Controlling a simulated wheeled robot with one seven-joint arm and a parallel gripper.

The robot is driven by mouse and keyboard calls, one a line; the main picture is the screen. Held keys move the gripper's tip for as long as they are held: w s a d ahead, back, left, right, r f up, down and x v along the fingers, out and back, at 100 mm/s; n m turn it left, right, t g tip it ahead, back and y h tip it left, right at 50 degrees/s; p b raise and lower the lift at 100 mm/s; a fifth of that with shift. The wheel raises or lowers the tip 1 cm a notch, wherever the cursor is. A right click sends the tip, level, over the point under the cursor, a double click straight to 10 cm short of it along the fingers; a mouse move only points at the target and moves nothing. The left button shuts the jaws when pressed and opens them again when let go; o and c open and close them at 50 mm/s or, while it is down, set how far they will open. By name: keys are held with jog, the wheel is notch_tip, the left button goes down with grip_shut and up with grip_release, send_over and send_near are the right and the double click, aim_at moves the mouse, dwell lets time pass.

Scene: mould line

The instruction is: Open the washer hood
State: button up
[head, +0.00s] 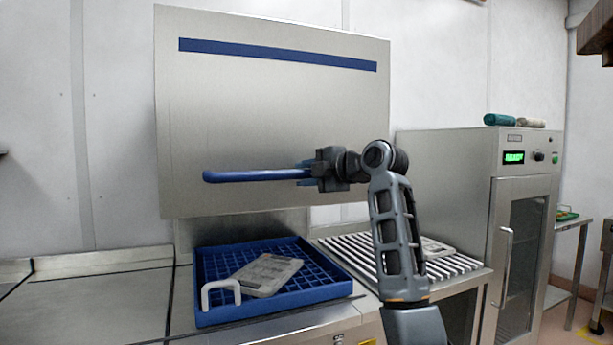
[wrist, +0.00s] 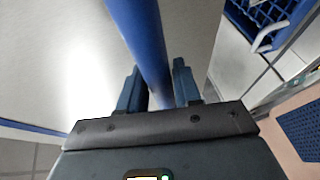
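The washer hood (head: 270,110) is a large steel box with a blue stripe near its top. It stands raised, its lower edge well above the blue rack, with an open gap beneath. A blue bar handle (head: 240,176) runs across the hood's lower front. My gripper (head: 303,174) is at the handle's right part. In the wrist view the handle (wrist: 140,40) passes between the two fingers of my gripper (wrist: 160,85), which lie close against both its sides. The handle's right end is hidden behind my gripper.
A blue rack (head: 275,313) with a grey mould and a white handle sits below the hood. A slatted steel counter (head: 350,250) with another mould lies to the right. A steel cabinet (head: 455,170) with a green display stands further right. The left counter (head: 90,305) is clear.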

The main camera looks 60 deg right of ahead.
jog(key=shift+o, duration=1.4)
jog(key=b+v, duration=0.2)
jog(key=v, duration=0.5)
jog(key=shift+s, duration=0.35)
jog(key=shift+a+r, duration=0.1)
